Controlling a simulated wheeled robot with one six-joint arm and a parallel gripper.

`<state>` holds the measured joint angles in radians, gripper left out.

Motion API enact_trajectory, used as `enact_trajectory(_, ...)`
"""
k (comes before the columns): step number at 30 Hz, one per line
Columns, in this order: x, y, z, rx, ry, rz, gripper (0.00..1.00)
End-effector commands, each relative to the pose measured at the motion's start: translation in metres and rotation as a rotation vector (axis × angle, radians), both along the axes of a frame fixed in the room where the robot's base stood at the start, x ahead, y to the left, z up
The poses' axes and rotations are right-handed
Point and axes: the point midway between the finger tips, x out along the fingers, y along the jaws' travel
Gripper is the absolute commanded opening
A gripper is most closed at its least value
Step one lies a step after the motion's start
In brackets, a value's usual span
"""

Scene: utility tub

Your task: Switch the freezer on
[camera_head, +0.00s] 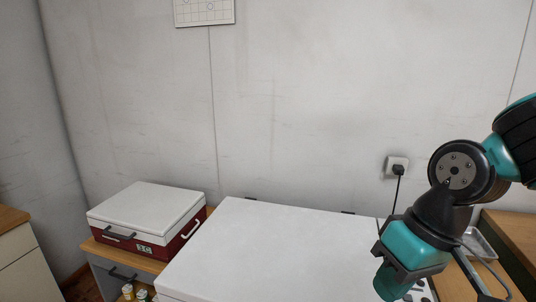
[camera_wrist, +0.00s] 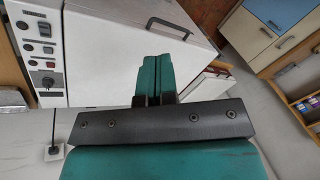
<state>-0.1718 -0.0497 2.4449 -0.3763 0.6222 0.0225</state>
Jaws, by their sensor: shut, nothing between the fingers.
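The freezer (camera_head: 285,250) is a white chest with a flat lid, low in the middle of the head view. In the wrist view its lid (camera_wrist: 110,45) has a dark handle (camera_wrist: 168,27). A white control panel (camera_wrist: 40,65) with dark switches, small lights and a round knob (camera_wrist: 47,82) lies beside the lid. Switch positions are too small to tell. My gripper (camera_head: 388,284) hangs over the panel side of the freezer and partly hides the panel in the head view. In the wrist view its teal fingers (camera_wrist: 154,72) are shut and empty, over the lid to the right of the panel.
A white-and-red cool box (camera_head: 148,214) stands on a wooden-topped cabinet at left. A black plug sits in a wall socket (camera_head: 397,167), its cord running down behind my arm. A wooden counter with a metal tray (camera_head: 482,243) is at right.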

Motion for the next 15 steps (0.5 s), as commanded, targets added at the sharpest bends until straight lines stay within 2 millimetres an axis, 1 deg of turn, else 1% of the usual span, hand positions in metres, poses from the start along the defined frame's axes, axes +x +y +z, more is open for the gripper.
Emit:
enact_trajectory(1,-0.021,0.008,0.008,0.014,-0.018,0.057,0.0)
enact_trajectory(3,-0.045,0.015,0.016,0.028,-0.029,0.123,0.0)
enact_trajectory(6,-0.068,0.02,0.023,0.04,-0.038,0.188,0.0)
enact_trajectory(10,-0.081,0.02,0.026,0.046,-0.042,0.223,0.0)
enact_trajectory(15,-0.081,0.02,0.026,0.046,-0.042,0.225,0.0)
